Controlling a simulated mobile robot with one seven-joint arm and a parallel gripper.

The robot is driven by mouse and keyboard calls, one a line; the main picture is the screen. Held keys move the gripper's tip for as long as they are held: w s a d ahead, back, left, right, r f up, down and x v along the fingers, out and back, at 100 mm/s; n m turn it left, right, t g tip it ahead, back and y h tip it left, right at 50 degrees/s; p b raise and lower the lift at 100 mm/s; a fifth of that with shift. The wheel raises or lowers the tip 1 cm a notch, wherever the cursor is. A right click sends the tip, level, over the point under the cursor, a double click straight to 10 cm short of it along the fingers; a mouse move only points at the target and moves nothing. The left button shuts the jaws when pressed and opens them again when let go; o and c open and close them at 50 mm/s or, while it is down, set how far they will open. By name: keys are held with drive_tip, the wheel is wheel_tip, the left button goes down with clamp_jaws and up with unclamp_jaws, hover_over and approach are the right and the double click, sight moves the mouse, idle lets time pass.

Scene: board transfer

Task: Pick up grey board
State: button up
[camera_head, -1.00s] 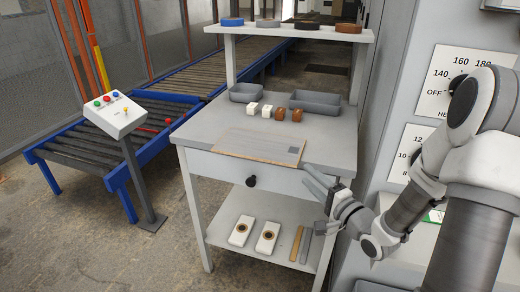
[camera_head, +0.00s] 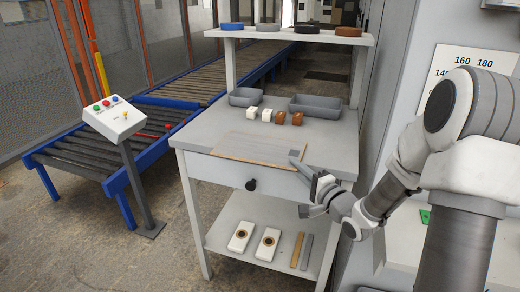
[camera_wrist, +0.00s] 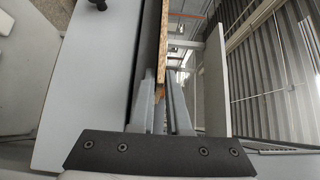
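The board (camera_head: 250,147), greyish brown with a speckled, wood-chip edge, lies flat along the front of the workbench top. My gripper (camera_head: 298,184) is at its right front corner, open. One finger reaches over the board's corner and the other sits lower, in front of the bench edge. In the wrist view the board's edge (camera_wrist: 178,48) runs up from between the fingertips (camera_wrist: 158,88). Whether either finger touches the board cannot be told. A narrow grey strip (camera_head: 306,251) and a wooden strip (camera_head: 296,249) lie on the lower shelf.
The workbench (camera_head: 195,137) has a drawer knob (camera_head: 251,184) below its top. Grey bins (camera_head: 315,107) and several white and brown blocks (camera_head: 266,115) stand behind the board. A control panel (camera_head: 114,118) and roller conveyor (camera_head: 75,160) are at left.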

clamp_jaws()
drive_tip(key=shift+r, duration=0.1)
idle(1.2)
